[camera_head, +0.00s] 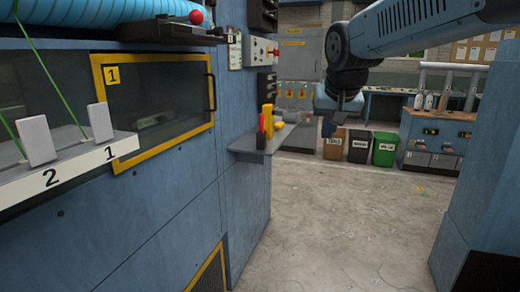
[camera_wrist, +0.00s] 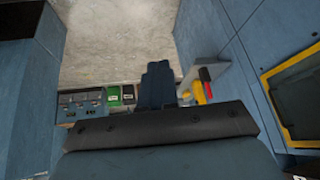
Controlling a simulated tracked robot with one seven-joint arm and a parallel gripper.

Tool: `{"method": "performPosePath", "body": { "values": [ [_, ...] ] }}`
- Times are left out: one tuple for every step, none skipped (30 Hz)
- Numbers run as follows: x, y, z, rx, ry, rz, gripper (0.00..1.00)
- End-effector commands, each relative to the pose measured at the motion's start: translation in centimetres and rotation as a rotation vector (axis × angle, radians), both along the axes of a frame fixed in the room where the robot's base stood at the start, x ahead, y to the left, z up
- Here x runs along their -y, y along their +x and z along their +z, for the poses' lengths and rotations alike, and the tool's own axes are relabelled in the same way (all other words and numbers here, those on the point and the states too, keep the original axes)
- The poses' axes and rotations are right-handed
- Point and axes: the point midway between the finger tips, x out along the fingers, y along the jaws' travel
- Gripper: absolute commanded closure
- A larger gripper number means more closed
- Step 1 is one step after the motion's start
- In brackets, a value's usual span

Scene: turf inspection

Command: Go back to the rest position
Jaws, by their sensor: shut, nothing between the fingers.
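My gripper (camera_head: 329,128) hangs from my arm at the upper right of the head view, in mid-air over the concrete floor. In the wrist view my gripper (camera_wrist: 158,70) shows as two dark blue fingers pressed together, with nothing between them. It is apart from the blue machine (camera_head: 190,175) on the left. A small shelf (camera_head: 248,148) juts from that machine, below and left of my gripper in the head view. The shelf holds yellow and red items (camera_head: 266,122), which also show beside the fingers in the wrist view (camera_wrist: 203,88).
A window (camera_head: 155,95) with a yellow frame marked 1 is in the machine's side. Brown, black and green bins (camera_head: 384,150) stand at the back, beside a workbench (camera_head: 430,140). A blue block (camera_head: 480,190) stands at right. The floor (camera_head: 340,230) between is clear.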

Motion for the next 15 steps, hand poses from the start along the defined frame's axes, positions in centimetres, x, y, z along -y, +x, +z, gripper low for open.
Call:
{"method": "performPosePath", "body": {
  "values": [
    [1.1, -1.8, -0.5, -0.002, -0.008, 0.001, 1.00],
    [1.6, -2.8, -0.9, -0.005, -0.013, 0.004, 1.00],
    [2.3, -4.1, -1.4, -0.009, -0.020, 0.008, 1.00],
    [2.8, -5.1, -1.8, -0.012, -0.025, 0.012, 1.00],
    [3.3, -6.0, -2.2, -0.015, -0.029, 0.016, 1.00],
    [3.9, -7.3, -2.8, -0.019, -0.034, 0.021, 1.00],
    [4.3, -8.3, -3.3, -0.021, -0.038, 0.025, 1.00],
    [4.8, -9.2, -3.7, -0.024, -0.041, 0.029, 1.00],
    [5.3, -10.4, -4.4, -0.027, -0.045, 0.035, 1.00],
    [5.6, -11.3, -4.9, -0.031, -0.047, 0.039, 1.00],
    [6.0, -12.2, -5.4, -0.033, -0.048, 0.044, 1.00],
    [6.3, -13.2, -6.0, -0.037, -0.050, 0.050, 1.00],
    [6.5, -13.9, -6.5, -0.040, -0.052, 0.053, 1.00],
    [6.7, -14.6, -6.9, -0.042, -0.053, 0.057, 1.00],
    [7.0, -15.3, -7.5, -0.045, -0.055, 0.063, 1.00]
  ]
}}
